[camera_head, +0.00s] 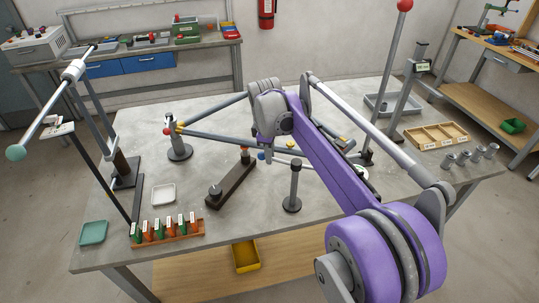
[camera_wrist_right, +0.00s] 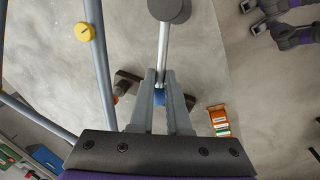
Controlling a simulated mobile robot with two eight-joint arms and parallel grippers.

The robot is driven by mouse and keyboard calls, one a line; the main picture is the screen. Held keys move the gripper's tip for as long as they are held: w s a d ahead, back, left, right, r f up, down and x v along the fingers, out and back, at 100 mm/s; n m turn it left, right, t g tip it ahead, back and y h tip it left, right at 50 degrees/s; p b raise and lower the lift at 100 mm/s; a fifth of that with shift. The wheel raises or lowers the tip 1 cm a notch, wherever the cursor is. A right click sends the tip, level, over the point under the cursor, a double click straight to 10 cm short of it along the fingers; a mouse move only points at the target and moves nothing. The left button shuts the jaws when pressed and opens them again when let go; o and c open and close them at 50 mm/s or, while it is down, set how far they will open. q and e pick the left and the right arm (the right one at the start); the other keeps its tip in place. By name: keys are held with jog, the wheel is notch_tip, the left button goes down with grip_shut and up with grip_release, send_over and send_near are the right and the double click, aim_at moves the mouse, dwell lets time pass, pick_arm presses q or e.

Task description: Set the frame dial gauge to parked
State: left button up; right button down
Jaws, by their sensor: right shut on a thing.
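My right gripper (camera_wrist_right: 160,97) is shut on the blue end (camera_wrist_right: 161,100) of a thin silver rod (camera_wrist_right: 163,55), seen in the right wrist view. The rod runs to the grey round top (camera_wrist_right: 170,9) of a short post. In the head view, the gripper (camera_head: 263,153) hangs low over the table and the rod (camera_head: 284,153) leads right to that post (camera_head: 293,188). I take this swing arm for the dial gauge; no dial face is readable. My left gripper is not in view.
The grey tube frame (camera_head: 217,133) runs close to the gripper; its tube (camera_wrist_right: 101,65) with a yellow knob (camera_wrist_right: 84,32) passes beside it. A dark bar (camera_head: 230,184) with a red-topped post lies left of the gripper. A card rack (camera_head: 168,231) stands at the front left.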

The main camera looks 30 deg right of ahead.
dwell(0.4)
jog(key=c, duration=0.9)
grip_release()
jog(key=shift+d, duration=0.1)
jog(key=shift+r, duration=0.1)
jog(key=r, duration=0.3)
jog(key=a+r, duration=0.1)
jog(key=r, duration=0.3)
jog(key=s+r, duration=0.1)
jog(key=r, duration=0.2)
jog(key=shift+s+a+r+p, duration=0.1)
jog(key=shift+a+r+p, duration=0.15)
jog(key=shift+p, duration=0.15)
jog(key=s+a+f+m+t, duration=0.1)
jog(key=s+a+f+m, duration=0.2)
jog(key=s+f, duration=0.3)
jog(key=s+a+f+m+t+y, duration=0.1)
jog(key=s+a+f+m+t, duration=0.1)
jog(key=s+f, duration=0.5)
jog(key=s+a+f+m+t, duration=0.1)
jog(key=s+a+f+m, duration=0.3)
jog(key=s+f, duration=0.3)
jog(key=shift+s+a, duration=0.25)
jog(key=shift+s, duration=0.4)
jog(key=shift+s+a, duration=0.2)
jog(key=shift+s, duration=0.5)
jog(key=shift+s+a, duration=0.25)
jog(key=shift+s, duration=0.4)
